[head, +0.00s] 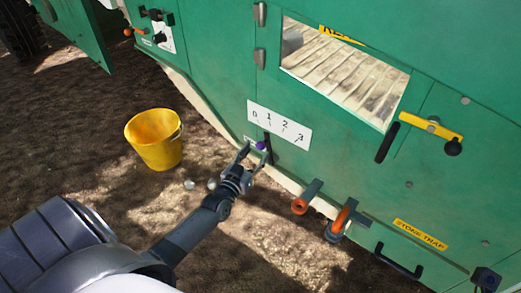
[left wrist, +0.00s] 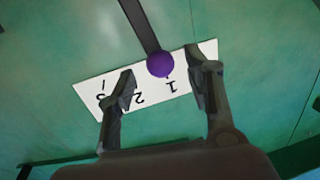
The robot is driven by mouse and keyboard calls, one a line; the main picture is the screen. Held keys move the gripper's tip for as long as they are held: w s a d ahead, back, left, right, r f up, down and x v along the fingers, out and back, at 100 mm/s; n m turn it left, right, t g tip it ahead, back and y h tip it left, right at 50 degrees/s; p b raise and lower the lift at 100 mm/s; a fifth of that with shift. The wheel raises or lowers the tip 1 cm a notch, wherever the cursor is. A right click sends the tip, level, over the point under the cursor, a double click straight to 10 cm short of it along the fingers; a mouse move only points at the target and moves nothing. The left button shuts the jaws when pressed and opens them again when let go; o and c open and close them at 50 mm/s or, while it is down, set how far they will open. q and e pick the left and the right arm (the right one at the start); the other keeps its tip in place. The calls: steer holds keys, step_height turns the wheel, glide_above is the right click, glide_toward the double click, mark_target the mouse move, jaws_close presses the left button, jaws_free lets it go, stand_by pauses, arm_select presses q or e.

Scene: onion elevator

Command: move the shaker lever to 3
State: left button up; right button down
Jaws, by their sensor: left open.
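The shaker lever has a purple ball knob (head: 261,145) and a dark stem, on the green machine panel. A white scale plate (head: 279,124) numbered 0 to 3 sits just above it. In the left wrist view the plate (left wrist: 88,92) is upside down, and the purple knob (left wrist: 160,64) is close to the 1. My left gripper (head: 256,151) is open, with its fingers on either side of the knob. In the wrist view the left finger covers part of the plate near 3, and the right finger hides the 0 end. My right gripper is out of view.
A yellow bucket (head: 155,140) stands on the soil to the left. Orange-ringed handles (head: 300,206) stick out of the panel below right of the lever. A yellow-black latch (head: 432,128) and a black stone trap handle (head: 398,262) are farther right.

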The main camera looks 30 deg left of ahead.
mark_target(258, 149)
arm_select(q)
steer(key=shift+w+a+b, duration=0.15)
steer(key=shift+w+b, duration=0.15)
steer(key=shift+w, duration=0.8)
steer(key=shift+w+a+b, duration=0.15)
steer(key=shift+w+b, duration=0.1)
steer(key=shift+w, duration=0.8)
jaws_close()
